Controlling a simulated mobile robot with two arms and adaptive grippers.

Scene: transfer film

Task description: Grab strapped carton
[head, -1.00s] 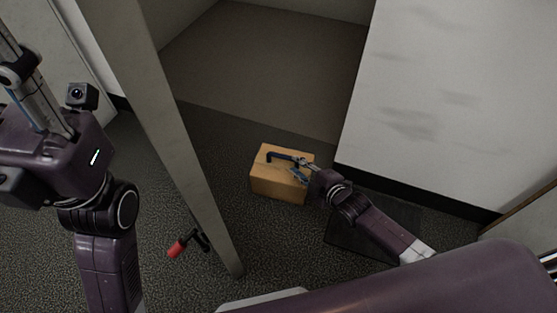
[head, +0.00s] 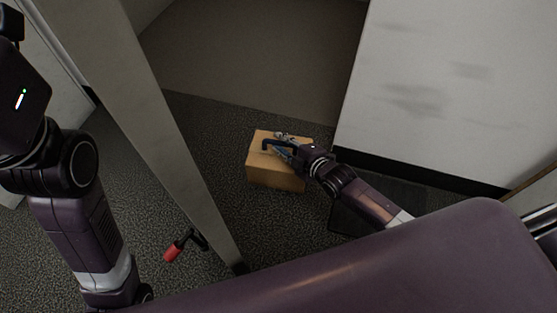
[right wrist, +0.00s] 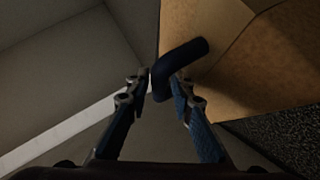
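The carton (head: 275,176) is a tan cardboard box on the dark carpet in the middle of the head view. A dark blue strap handle (head: 267,145) stands up from its top. In the right wrist view the strap (right wrist: 183,63) arches off the carton face (right wrist: 215,25). My right gripper (head: 282,142) is over the top of the carton. In the right wrist view its fingers (right wrist: 161,86) are apart, with the lower end of the strap between their tips. They do not look closed on it. My left gripper is outside the head view; only its arm shows at the left.
A grey post (head: 150,115) stands between my left arm and the carton. A red-handled tool (head: 178,246) is at the post's lower part. A pale wall panel (head: 450,90) rises to the right of the carton. A dark flat mat (head: 375,205) lies under my right arm.

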